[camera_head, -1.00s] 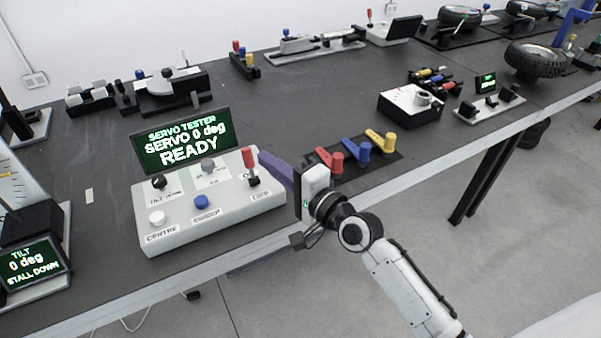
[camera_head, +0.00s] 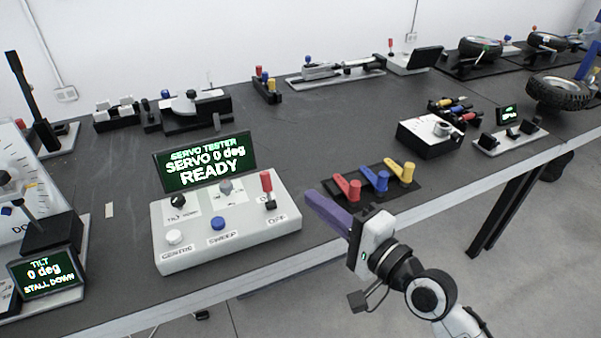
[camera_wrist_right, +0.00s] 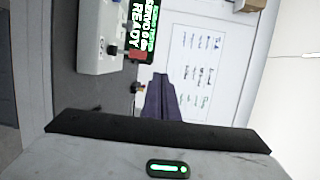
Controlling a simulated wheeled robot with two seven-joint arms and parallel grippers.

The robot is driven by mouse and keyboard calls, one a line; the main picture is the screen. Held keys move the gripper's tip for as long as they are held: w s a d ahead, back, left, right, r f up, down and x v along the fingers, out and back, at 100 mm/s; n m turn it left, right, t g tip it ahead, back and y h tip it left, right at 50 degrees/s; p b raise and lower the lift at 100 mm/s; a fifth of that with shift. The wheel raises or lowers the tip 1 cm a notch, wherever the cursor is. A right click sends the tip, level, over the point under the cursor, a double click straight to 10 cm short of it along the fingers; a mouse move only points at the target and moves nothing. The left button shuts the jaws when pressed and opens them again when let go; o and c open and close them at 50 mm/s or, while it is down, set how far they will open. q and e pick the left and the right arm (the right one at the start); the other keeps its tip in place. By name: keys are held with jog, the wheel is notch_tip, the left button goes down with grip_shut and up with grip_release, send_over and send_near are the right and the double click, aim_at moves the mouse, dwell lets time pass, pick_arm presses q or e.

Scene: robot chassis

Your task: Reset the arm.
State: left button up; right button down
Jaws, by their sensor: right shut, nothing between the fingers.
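My right gripper (camera_head: 318,206) hangs over the front edge of the bench, to the right of the servo tester. Its purple fingers are shut with nothing between them; they also show in the right wrist view (camera_wrist_right: 160,97). The servo tester box (camera_head: 230,240) carries a red lever (camera_head: 267,184), a blue button (camera_head: 218,223), a white button and knobs. Its screen (camera_head: 205,163) reads "SERVO 0 deg READY". The gripper is apart from the box. My left gripper is in no view.
Red, blue and yellow levers (camera_head: 381,180) stand on a black plate just behind the gripper. A tilt display (camera_head: 47,273) is at the left. A white-topped box (camera_head: 431,137) and a tyre (camera_head: 559,92) stand further right. Open floor lies in front of the bench.

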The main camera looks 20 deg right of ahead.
jog(key=s+f+n+g+h, duration=0.2)
jog(key=s+f+n+g, duration=0.2)
jog(key=f, duration=1.1)
jog(key=s+f+n+g+h, duration=0.2)
jog(key=s+f+n+g, duration=0.2)
jog(key=s+f+n, duration=0.7)
jog(key=s+f, duration=0.4)
jog(key=s, duration=0.1)
jog(key=shift+s+f+n+h, duration=0.15)
jog(key=shift+s+n+h, duration=0.15)
jog(key=shift+s, duration=0.1)
